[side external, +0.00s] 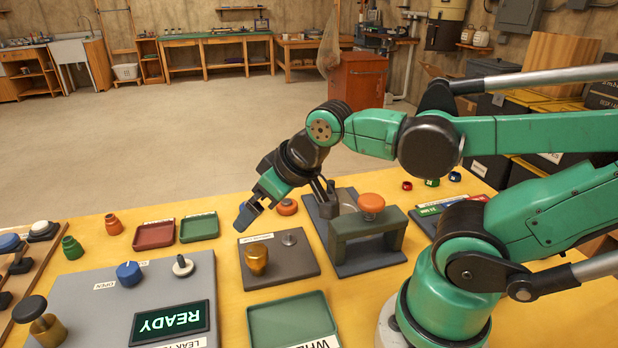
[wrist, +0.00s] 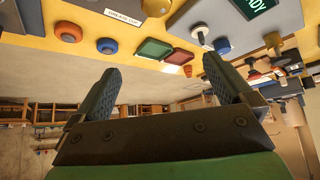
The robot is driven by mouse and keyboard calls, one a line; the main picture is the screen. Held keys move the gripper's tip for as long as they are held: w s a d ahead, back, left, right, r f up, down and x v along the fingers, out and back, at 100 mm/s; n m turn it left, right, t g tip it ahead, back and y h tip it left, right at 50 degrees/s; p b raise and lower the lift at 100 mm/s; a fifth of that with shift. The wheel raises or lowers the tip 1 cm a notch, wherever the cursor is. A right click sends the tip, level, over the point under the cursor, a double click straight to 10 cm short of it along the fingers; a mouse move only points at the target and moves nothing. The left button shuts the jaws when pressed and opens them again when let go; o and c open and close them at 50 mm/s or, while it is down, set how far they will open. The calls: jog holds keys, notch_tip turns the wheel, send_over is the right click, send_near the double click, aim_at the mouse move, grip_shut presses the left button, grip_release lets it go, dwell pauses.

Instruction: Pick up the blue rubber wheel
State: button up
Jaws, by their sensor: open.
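A small round blue piece (wrist: 107,45), which looks like the blue rubber wheel, lies on the yellow table in the wrist view, between an orange round piece (wrist: 68,31) and the green tray (wrist: 154,49). In the side view my gripper (side external: 245,214) is over the far part of the table, in front of that spot, so I cannot separate the wheel from the dark bluish fingers there. In the wrist view my gripper (wrist: 162,70) is open, with its two fingers wide apart and nothing between them.
The orange piece (side external: 287,207) sits just right of my gripper. Red (side external: 154,234) and green trays lie to its left. A grey plate with a brass knob (side external: 257,259) and a green press stand (side external: 367,226) are nearer. A labelled green tray (side external: 292,318) is at the front.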

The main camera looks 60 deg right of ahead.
dwell(0.4)
jog(key=w+d+f, duration=0.2)
jog(key=w+d, duration=0.2)
jog(key=w+d+f+g, duration=0.1)
jog(key=w+d+f, duration=0.2)
jog(key=w+d, duration=0.1)
jog(key=w+d+f+g, duration=0.1)
jog(key=w+d+f, duration=0.1)
jog(key=w+d, duration=0.2)
jog(key=shift+w+d+f+m, duration=0.15)
jog(key=shift+d+f+m, duration=0.15)
jog(key=shift+d, duration=0.15)
jog(key=shift+w+d+f+g, duration=0.15)
jog(key=shift+w+f+g, duration=0.15)
jog(key=shift+f, duration=0.25)
jog(key=shift+x, duration=2.35)
jog(key=c, duration=1.4)
